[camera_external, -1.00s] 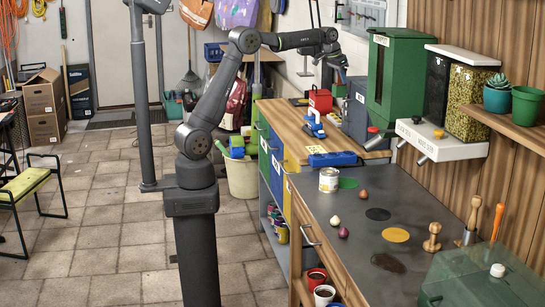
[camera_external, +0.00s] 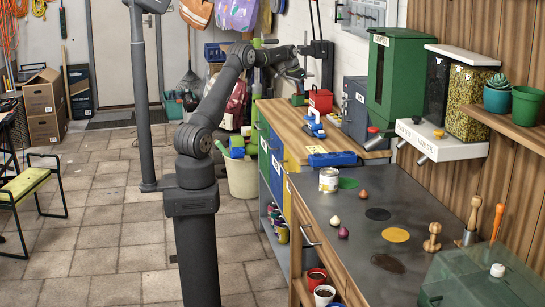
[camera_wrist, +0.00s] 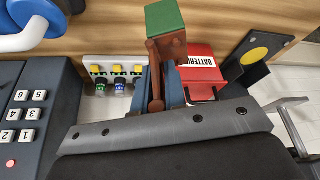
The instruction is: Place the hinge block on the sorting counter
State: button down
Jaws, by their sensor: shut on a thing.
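My gripper (camera_external: 297,76) is over the far end of the wooden workbench. In the outside view the block is small and partly unclear, with green showing (camera_external: 298,99) below my gripper. I cannot tell whether it touches the bench. The grey-topped counter (camera_external: 340,260) with coloured round spots is in the foreground; which surface is the sorting counter is not labelled.
A red batteries box (camera_external: 320,101) stands right beside the block. A blue-and-white tool (camera_external: 314,124), a blue tray (camera_external: 332,159) and a grey keypad cabinet (camera_external: 356,103) are close by.

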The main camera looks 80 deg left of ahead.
aim_at(300, 103)
notch_tip(300, 103, down, 8)
jog(key=shift+r, duration=0.15)
dwell(0.4)
jog(key=c, duration=1.5)
grip_release()
jog(key=v, duration=1.2)
jog(key=shift+w, duration=0.1)
jog(key=x, duration=1.2)
jog(key=shift+r, duration=1.8)
